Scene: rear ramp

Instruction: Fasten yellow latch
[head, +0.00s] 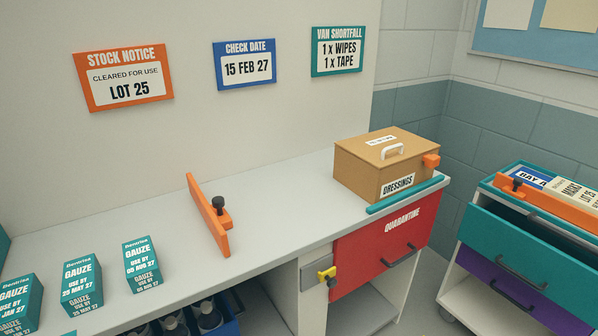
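The yellow latch (326,274) is a small piece on the pale cabinet front, at the left edge of the red panel marked QUARANTINE (375,258). A small dark part sits just below and right of the latch. I cannot tell from here whether the latch is engaged with the red panel. The red panel has a dark bar handle (401,256) and appears closed or nearly so under the counter. Neither of my grippers is in view.
On the counter (285,205) stand an orange bar with a black knob (208,217), several teal gauze boxes (80,284) and a brown DRESSINGS box (388,165) behind a teal rail (404,195). A drawer trolley (528,245) stands right. Bottles stand in a blue bin (228,328) below.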

